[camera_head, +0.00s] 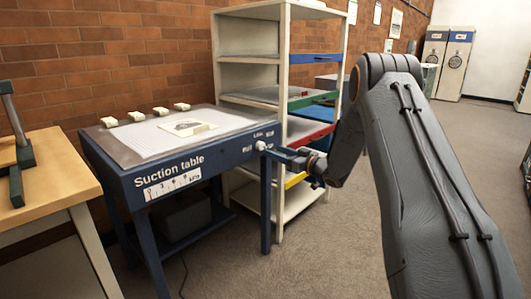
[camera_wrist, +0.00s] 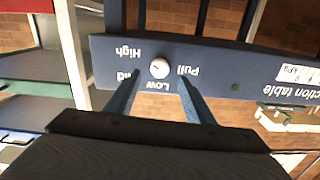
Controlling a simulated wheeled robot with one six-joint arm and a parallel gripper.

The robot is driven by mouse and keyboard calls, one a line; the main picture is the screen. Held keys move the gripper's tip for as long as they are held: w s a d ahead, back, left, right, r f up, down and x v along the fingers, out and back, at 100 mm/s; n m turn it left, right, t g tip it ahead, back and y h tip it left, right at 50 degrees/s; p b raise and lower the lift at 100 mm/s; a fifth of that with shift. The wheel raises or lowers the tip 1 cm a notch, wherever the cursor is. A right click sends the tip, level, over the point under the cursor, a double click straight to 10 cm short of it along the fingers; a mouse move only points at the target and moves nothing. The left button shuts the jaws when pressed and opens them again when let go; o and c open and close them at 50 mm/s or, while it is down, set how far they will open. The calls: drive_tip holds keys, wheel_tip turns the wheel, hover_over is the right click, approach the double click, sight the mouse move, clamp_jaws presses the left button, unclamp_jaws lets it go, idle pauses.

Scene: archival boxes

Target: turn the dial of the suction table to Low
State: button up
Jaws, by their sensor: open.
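The suction table (camera_head: 118,178) is dark blue with a white perforated top and stands left of centre in the head view. Its dial (camera_head: 261,145) is a small white round knob on the front panel's right part. In the wrist view, upside down, the dial (camera_wrist: 159,68) sits among the labels High, Low, Pull and one partly hidden by a finger. Its pointer direction is too small to tell. My gripper (camera_head: 283,154) is close in front of the panel. Its open fingers (camera_wrist: 160,84) lie to either side of the dial in the wrist view, with nothing between them.
A cream shelf unit (camera_head: 284,75) with coloured trays stands right behind the table. A wooden bench (camera_head: 55,190) is at the left. Carpet is clear in front.

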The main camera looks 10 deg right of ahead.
sight(263, 147)
drive_tip(key=shift+b+x, duration=0.45)
drive_tip(key=shift+x, duration=2.7)
drive_tip(key=c, duration=1)
drive_tip(key=shift+c, duration=0.2)
